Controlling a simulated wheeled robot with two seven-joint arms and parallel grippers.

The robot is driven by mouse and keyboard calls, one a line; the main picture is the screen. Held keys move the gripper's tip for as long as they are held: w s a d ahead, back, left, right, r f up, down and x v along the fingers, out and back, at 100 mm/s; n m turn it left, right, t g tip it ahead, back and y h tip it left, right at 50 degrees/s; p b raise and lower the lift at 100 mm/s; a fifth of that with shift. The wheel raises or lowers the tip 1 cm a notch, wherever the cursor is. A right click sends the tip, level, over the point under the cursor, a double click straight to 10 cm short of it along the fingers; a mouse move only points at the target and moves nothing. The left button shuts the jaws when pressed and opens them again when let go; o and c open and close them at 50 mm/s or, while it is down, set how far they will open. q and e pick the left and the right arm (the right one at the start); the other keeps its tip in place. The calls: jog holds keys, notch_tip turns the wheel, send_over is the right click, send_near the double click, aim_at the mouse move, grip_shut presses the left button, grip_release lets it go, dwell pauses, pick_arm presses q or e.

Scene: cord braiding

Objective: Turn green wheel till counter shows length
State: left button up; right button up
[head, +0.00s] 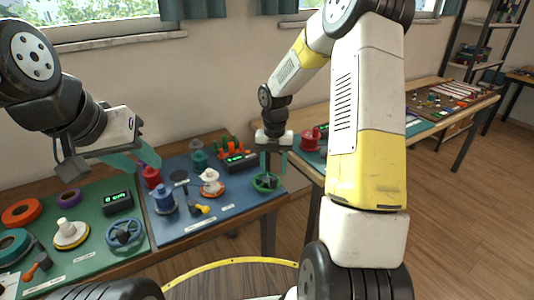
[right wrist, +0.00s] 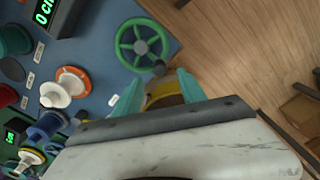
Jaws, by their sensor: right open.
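The green wheel (head: 266,183) lies flat at the right end of the blue mat (head: 222,207); in the right wrist view (right wrist: 141,47) its ring, spokes and grey hub show, with a small dark knob at its edge. My right gripper (head: 273,163) is open and empty, pointing down above the wheel; its teal fingers (right wrist: 160,92) stand apart in the wrist view, to one side of the wheel. The counter (head: 241,160) is a dark box behind the wheel; its lit green display reads 0 and cut-off letters in the wrist view (right wrist: 44,13). My left gripper (head: 143,164) is open and empty.
Blue (head: 165,201), white-orange (head: 211,183) and red spools stand on the blue mat. A green mat (head: 85,262) at left holds a second counter (head: 117,202) and a blue wheel (head: 124,232). A gap separates this table from the one at right.

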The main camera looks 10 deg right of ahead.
aim_at(273, 179)
notch_tip(273, 179, down, 6)
jog(key=shift+f, duration=0.15)
dwell(0.3)
grip_shut()
